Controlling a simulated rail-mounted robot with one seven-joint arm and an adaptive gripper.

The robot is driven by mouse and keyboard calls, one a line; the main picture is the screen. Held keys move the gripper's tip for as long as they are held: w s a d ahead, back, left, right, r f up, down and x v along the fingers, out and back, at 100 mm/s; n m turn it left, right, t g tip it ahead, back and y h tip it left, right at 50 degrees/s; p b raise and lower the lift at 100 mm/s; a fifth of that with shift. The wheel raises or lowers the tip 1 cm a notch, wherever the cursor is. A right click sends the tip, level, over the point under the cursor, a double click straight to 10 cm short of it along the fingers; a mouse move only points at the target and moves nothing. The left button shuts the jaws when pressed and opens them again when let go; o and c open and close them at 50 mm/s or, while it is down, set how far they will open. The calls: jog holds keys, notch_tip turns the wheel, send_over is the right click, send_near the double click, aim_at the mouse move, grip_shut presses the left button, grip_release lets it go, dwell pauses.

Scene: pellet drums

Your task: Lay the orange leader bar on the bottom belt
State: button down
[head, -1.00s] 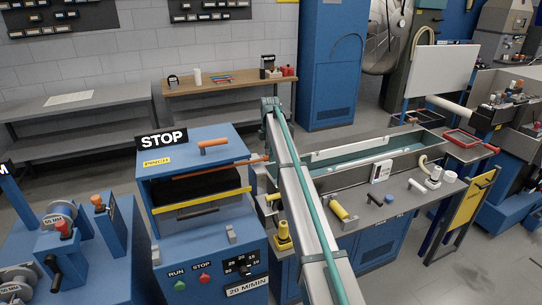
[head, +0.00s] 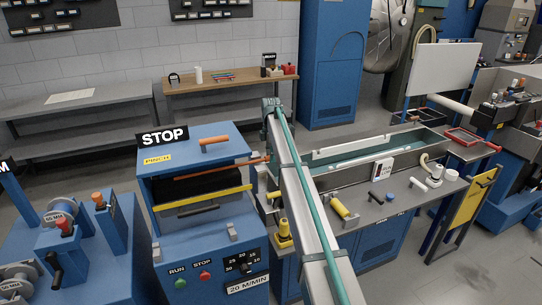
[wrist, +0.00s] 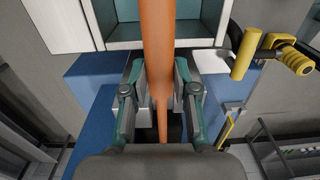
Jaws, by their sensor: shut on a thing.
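The orange leader bar (head: 254,161) runs from the right into the dark opening of the blue pinch machine (head: 228,140), just under its raised top. In the wrist view the bar (wrist: 157,45) passes between the fingers of my gripper (wrist: 163,92), which is shut on it. In the head view my gripper is not clearly seen; my arm slants across the middle. The bottom belt is not clear; a dark surface (head: 195,184) shows inside the opening, behind the yellow-edged front bar (head: 205,202).
A long trough (head: 375,158) stands right of the machine, with yellow-handled clamps (head: 341,209) on its near side. An orange handle (head: 214,140) and a STOP sign (head: 163,138) top the machine. Blue reel posts (head: 68,245) stand at the left.

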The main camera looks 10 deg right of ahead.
jog(key=shift+f, duration=0.45)
dwell(0.3)
jog(key=c, duration=0.8)
grip_release()
jog(key=shift+r, duration=0.1)
